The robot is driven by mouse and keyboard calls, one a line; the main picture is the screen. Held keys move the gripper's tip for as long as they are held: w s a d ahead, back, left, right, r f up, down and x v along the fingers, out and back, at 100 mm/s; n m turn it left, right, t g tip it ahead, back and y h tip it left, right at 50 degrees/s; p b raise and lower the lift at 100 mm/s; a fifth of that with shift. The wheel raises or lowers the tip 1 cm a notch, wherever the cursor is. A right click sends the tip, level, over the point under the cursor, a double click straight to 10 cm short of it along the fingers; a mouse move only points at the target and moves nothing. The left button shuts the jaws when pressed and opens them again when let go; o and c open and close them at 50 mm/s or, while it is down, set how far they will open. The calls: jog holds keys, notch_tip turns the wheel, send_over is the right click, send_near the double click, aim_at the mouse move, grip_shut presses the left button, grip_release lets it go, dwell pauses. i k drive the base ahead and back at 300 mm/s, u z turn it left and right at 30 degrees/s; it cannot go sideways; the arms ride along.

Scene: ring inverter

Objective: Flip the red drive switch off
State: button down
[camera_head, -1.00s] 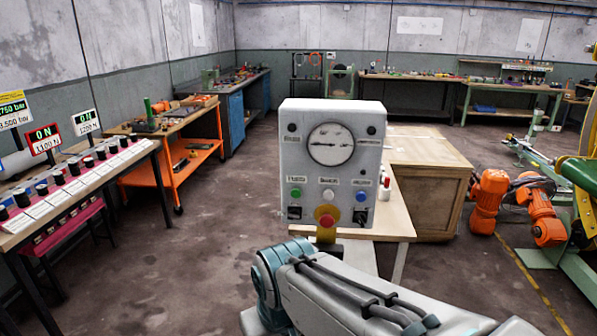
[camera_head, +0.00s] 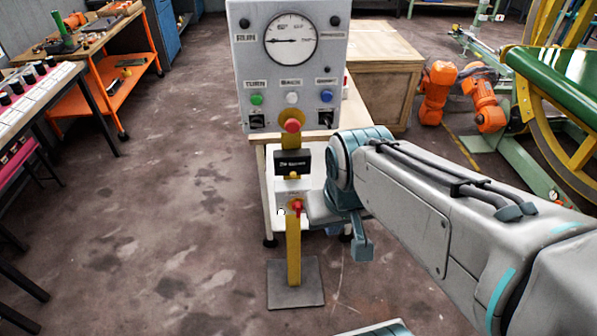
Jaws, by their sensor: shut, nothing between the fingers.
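A small red switch (camera_head: 297,206) sits low on a yellow post (camera_head: 293,255), on a pale switch box. A dark labelled box (camera_head: 291,163) and a red mushroom button (camera_head: 292,125) on a yellow surround are above it. My gripper (camera_head: 316,208) comes in from the right at the height of the red switch, very close to it. It is shut and holds nothing. Its fingertips are too small to make out clearly, and I cannot tell whether they touch the switch. The switch's lever position is also too small to read.
A grey control panel (camera_head: 288,72) with a round gauge and coloured buttons stands behind the post. The post's dark base plate (camera_head: 295,284) is on the floor. A wooden crate (camera_head: 372,80) and orange machine parts (camera_head: 437,92) are at right. The floor at left is open.

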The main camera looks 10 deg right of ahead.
aim_at(297, 206)
jog(key=u, duration=0.6)
jog(key=k, duration=1.35)
jog(key=u, duration=0.3)
jog(key=i, duration=0.35)
jog(key=z, duration=1.15)
jog(key=i, duration=1.25)
jog(key=u, duration=0.05)
